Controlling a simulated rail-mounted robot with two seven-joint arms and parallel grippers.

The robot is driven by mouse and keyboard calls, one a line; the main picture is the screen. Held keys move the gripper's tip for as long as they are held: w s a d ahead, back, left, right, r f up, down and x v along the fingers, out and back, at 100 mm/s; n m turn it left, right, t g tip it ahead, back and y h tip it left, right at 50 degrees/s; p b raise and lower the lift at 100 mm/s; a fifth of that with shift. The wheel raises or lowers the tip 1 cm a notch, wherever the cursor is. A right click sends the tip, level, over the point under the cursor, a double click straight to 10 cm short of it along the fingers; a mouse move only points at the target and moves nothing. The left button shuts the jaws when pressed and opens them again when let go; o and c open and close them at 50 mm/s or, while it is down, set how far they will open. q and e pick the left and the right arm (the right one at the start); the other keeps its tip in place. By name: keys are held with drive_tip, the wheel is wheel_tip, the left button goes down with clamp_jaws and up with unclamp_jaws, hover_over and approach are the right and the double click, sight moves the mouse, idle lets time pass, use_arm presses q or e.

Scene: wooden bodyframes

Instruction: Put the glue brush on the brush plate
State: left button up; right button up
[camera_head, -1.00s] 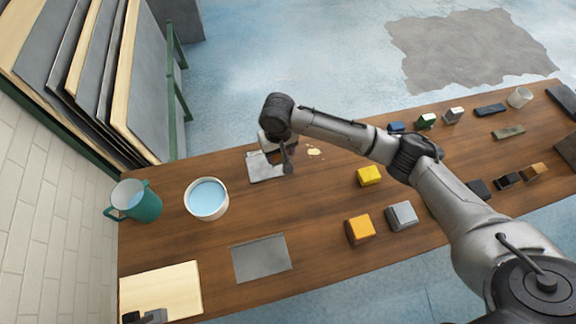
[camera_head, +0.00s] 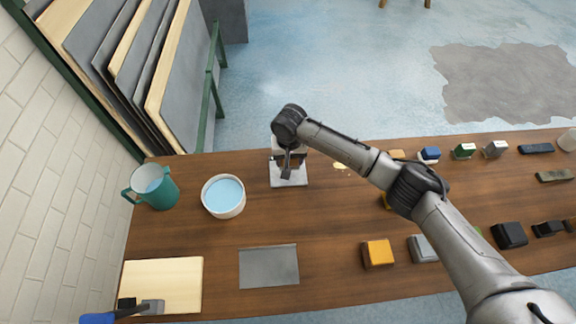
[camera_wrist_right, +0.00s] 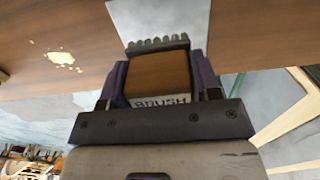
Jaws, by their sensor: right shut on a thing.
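The glue brush (camera_wrist_right: 160,75) shows in the right wrist view as a brown wooden block with a "BRUSH" label and a row of dark bristles at its far end. My right gripper (camera_wrist_right: 158,80) is shut on it, one purple finger on each side. A pale grey plate (camera_wrist_right: 165,18) lies just beyond the bristles; I cannot tell if they touch it. In the head view my right gripper (camera_head: 287,163) is over this pale plate (camera_head: 292,179) near the table's back edge, and the brush is mostly hidden.
A white pot of blue liquid (camera_head: 224,196) and a teal mug (camera_head: 152,187) stand left of the gripper. A dark grey sheet (camera_head: 268,267) and a pale wooden board (camera_head: 170,280) lie in front. Several blocks, including an orange one (camera_head: 378,253), stand to the right. Yellowish spots lie beside the plate.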

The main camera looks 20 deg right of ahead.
drive_tip(key=shift+w+a+f, duration=0.15)
drive_tip(key=shift+f, duration=2)
drive_tip(key=o, duration=0.8)
drive_tip(key=shift+f, duration=0.15)
drive_tip(key=shift+o, duration=0.2)
wheel_tip(320, 180, up, 12)
drive_tip(key=shift+r+p, duration=0.2)
drive_tip(key=shift+p, duration=0.1)
